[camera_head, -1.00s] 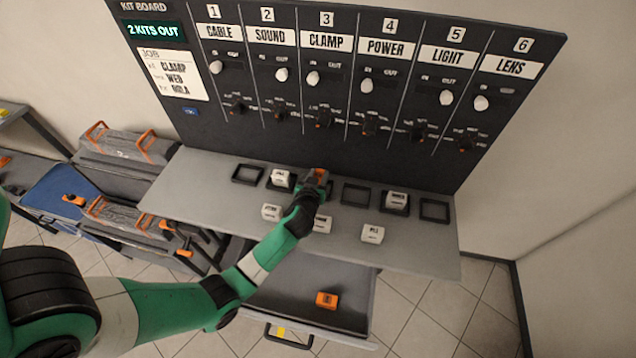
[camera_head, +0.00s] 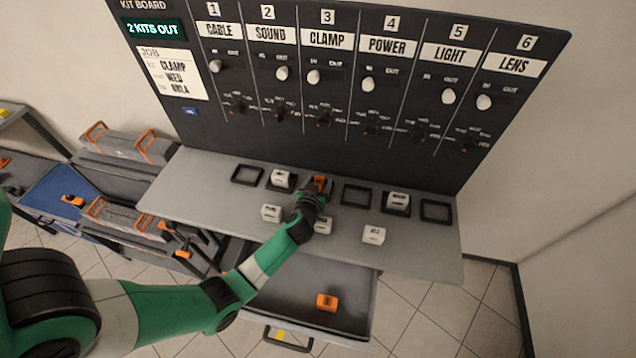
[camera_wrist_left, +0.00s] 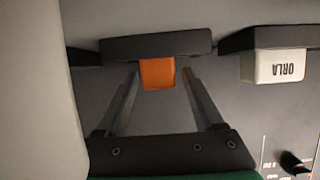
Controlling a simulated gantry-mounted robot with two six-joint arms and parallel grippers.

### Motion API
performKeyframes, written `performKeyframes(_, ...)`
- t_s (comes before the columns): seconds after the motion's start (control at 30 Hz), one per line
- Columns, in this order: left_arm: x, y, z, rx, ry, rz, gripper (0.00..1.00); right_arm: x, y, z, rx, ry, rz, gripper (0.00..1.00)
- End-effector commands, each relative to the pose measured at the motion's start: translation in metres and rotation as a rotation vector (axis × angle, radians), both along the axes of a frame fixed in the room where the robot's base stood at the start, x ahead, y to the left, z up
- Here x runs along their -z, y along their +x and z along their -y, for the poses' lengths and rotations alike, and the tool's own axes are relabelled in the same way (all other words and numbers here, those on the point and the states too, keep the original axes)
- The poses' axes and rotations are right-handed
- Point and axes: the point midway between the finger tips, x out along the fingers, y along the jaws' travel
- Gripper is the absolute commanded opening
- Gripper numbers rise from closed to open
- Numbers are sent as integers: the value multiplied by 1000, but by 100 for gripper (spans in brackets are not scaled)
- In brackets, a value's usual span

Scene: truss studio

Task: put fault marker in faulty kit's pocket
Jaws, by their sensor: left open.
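An orange fault marker (camera_head: 321,182) sits at the pocket under the CLAMP column, third from the left on the shelf. In the left wrist view the orange marker (camera_wrist_left: 157,73) stands against the black pocket frame (camera_wrist_left: 157,46). My left gripper (camera_head: 312,190) is just in front of it and partly hides that pocket. Its fingers (camera_wrist_left: 161,78) are open, one on each side of the marker with gaps. A second orange marker (camera_head: 327,301) lies in the open drawer (camera_head: 285,290). The board (camera_head: 300,120) reads "2 KITS OUT"; the job card (camera_head: 174,75) names CLAMP. My right gripper is not seen.
Loose white blocks (camera_head: 271,212) lie along the shelf front. Empty pockets include CABLE (camera_head: 235,176), POWER (camera_head: 343,196) and LENS (camera_head: 422,212).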

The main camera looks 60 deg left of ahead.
Motion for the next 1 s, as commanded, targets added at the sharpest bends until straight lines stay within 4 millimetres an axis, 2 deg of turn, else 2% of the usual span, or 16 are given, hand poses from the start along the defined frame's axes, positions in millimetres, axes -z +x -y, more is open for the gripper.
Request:
performKeyframes(0.17, -8, -5, 8, 3, 1, 1, 69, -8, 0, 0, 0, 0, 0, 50)
performKeyframes(0.6, -44, -61, 78, 4, 0, 0, 69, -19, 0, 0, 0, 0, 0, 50)
performKeyframes(0.73, -48, -68, 86, 1, 0, 0, 69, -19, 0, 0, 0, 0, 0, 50)
performKeyframes(1.0, -49, -70, 87, 0, 0, 0, 69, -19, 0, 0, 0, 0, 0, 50)
